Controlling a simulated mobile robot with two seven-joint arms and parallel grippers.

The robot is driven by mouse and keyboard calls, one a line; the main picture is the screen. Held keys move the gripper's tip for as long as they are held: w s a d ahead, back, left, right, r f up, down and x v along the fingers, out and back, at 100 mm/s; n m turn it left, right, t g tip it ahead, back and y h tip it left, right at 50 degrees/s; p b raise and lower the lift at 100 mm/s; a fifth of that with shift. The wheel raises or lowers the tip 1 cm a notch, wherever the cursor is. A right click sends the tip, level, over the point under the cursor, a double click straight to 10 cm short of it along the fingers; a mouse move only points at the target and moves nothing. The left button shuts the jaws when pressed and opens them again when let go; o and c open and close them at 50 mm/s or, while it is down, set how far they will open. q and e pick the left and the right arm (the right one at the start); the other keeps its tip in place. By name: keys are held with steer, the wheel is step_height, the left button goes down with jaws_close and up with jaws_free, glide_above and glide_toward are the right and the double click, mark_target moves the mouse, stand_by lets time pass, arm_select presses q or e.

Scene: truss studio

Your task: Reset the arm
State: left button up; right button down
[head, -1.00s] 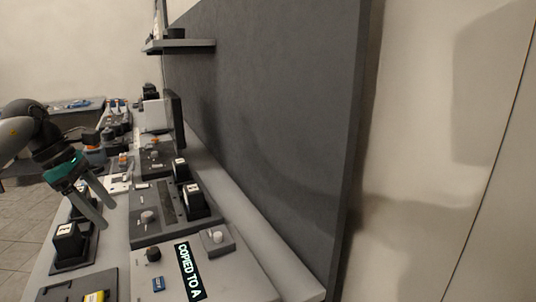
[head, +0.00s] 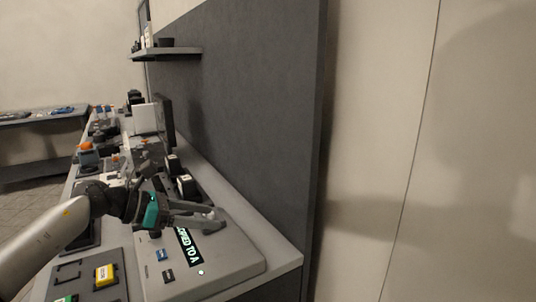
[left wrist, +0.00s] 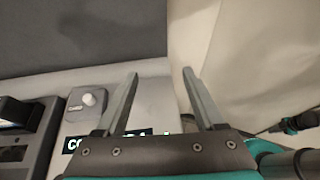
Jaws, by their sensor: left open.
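My left gripper (head: 218,219) reaches in from the left in the head view, over the near end of the bench. Its two grey fingers are apart with nothing between them. In the left wrist view the open fingers (left wrist: 160,80) point toward the bench edge and the wall. Below it is a grey panel (head: 235,255) with a lit display (head: 188,247) reading "COPIED TO A", partly covered by the gripper. My right gripper is not in the head view.
A blue card (head: 161,255) lies on the panel. A dark tray (head: 120,285) with a yellow card (head: 104,273) is at the near left. A knob box (left wrist: 87,102) stands beside the fingers. A tall grey board (head: 250,110) rises behind the bench; a shelf (head: 170,53) is on it.

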arm_select(q)
steer(key=s+d+r+n+t+h, duration=0.25)
steer(key=d+n+t, duration=0.6)
steer(key=n, duration=0.45)
steer(key=s+a+f+n+y, duration=0.5)
steer(key=f+n+y, duration=0.25)
steer(key=n, duration=0.55)
steer(key=s+a+f+n+y, duration=0.4)
steer(key=a+f+n+y, duration=0.3)
steer(key=n, duration=0.5)
steer(key=s+d+f+n+g, duration=0.1)
steer(key=s+f+n+g, duration=0.4)
steer(key=s, duration=0.6)
steer(key=s+f+n+g, duration=0.3)
steer(key=s+f+g, duration=0.35)
steer(key=s, duration=0.55)
step_height(320, 180, down, 22)
steer(key=s, duration=0.2)
steer(key=s+a+f+g, duration=0.2)
steer(key=s+f, duration=1.2)
steer(key=s, duration=0.1)
steer(key=shift+s+a, duration=0.15)
steer(key=shift+s, duration=0.25)
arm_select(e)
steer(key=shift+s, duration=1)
